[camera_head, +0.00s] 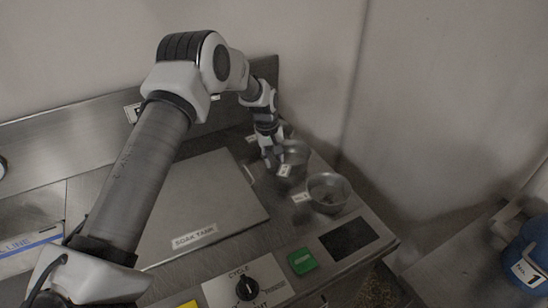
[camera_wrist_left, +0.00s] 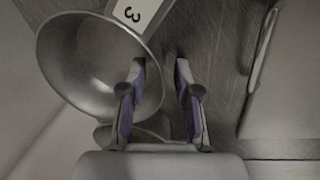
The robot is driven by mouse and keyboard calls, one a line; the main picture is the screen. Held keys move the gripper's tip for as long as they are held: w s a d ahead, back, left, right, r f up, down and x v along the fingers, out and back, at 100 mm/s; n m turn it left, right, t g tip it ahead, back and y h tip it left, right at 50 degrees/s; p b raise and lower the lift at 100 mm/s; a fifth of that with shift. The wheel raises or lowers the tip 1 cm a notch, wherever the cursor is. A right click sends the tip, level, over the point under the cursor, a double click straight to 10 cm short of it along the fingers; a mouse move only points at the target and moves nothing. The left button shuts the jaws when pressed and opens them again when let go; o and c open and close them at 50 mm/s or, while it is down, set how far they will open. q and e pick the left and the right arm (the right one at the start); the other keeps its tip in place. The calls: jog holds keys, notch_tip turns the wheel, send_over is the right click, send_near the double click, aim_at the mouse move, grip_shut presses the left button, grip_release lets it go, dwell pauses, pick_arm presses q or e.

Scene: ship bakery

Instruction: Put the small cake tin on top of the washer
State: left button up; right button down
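Round metal cake tins stand in a row on the steel counter at the right in the head view: a front tin (camera_head: 328,193), a middle tin (camera_head: 297,152) and a back one (camera_head: 288,130) mostly hidden by my arm. My left gripper (camera_head: 273,160) is low at the left side of the middle and back tins. In the left wrist view a tin (camera_wrist_left: 85,60) beside a tag reading 3 (camera_wrist_left: 137,10) fills the left. My left gripper's fingers (camera_wrist_left: 160,72) are open, one over the tin's rim and one outside it. My right gripper is out of view.
A flat steel lid marked SOAK TANK (camera_head: 205,210) lies left of the tins. In front are a CYCLE knob (camera_head: 246,287), a green button (camera_head: 302,261) and a dark panel (camera_head: 349,239). A blue No. 1 container (camera_head: 530,262) stands at right. Walls close off the back.

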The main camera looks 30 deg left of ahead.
pick_arm(q)
notch_tip(320, 180, up, 12)
jog(key=s+a+b, duration=0.1)
jog(key=b, duration=0.1)
jog(key=shift+a+b, duration=0.15)
jog(key=shift+b, duration=0.15)
jog(key=shift+s, duration=0.1)
